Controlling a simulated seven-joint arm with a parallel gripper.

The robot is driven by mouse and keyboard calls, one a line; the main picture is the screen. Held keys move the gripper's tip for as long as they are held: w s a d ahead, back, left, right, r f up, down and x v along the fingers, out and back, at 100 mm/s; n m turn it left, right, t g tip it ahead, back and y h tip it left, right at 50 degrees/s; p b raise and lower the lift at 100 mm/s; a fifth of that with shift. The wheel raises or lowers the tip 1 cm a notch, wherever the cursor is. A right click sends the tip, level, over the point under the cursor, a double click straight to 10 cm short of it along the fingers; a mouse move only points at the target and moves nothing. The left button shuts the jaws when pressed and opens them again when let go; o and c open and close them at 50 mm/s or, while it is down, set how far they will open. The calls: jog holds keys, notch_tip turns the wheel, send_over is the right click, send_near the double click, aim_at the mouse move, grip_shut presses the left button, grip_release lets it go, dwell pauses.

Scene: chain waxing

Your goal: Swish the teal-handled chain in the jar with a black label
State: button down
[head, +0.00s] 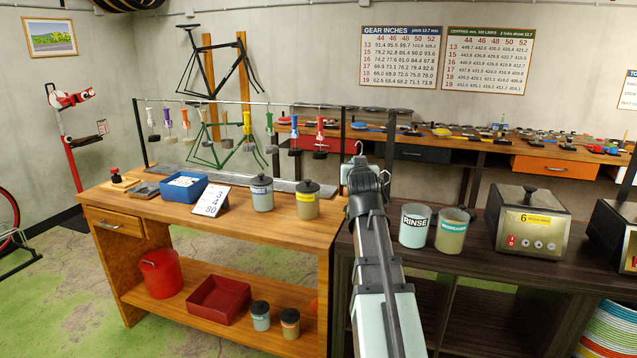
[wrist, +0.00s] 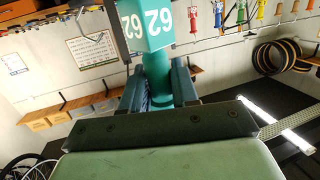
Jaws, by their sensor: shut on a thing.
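My gripper (head: 364,172) is raised above the gap between the two benches and, in the wrist view (wrist: 158,88), is shut on a teal handle (wrist: 156,70) marked 62. A small part of the teal handle (head: 346,172) and a metal hook above it show in the head view. The chain below the handle is hidden behind my arm. A grey lidded jar with a dark label (head: 262,190) stands on the wooden bench, left of a yellow-labelled jar (head: 306,198). On the dark bench are a RINSE jar (head: 414,232) and a teal-labelled jar (head: 451,238).
Several coloured-handle chains hang from a rail (head: 235,103) behind the wooden bench (head: 240,226). A blue tray (head: 184,198) and a number card (head: 211,201) stand left of the jars. A silver heater (head: 526,226) is on the dark bench. More jars stand on the lower shelf.

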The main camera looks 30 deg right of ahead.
jog(key=s+d+r+m+g+h, duration=0.2)
jog(key=s+d, duration=0.2)
jog(key=d, duration=0.7)
jog(key=s+d+r+m+g+h, duration=0.2)
jog(key=s+d+r, duration=0.15)
jog(key=d, duration=0.75)
jog(key=shift+n+t+y, duration=0.3)
jog(key=shift+n+t, duration=0.2)
jog(key=shift+t, duration=0.2)
jog(key=shift+w+a+f, duration=0.45)
jog(key=shift+a+f, duration=0.2)
jog(key=shift+f, duration=0.1)
jog(key=shift+w+a+f, duration=0.45)
jog(key=shift+a+f, duration=0.2)
jog(key=shift+f, duration=0.2)
notch_tip(320, 180, down, 13)
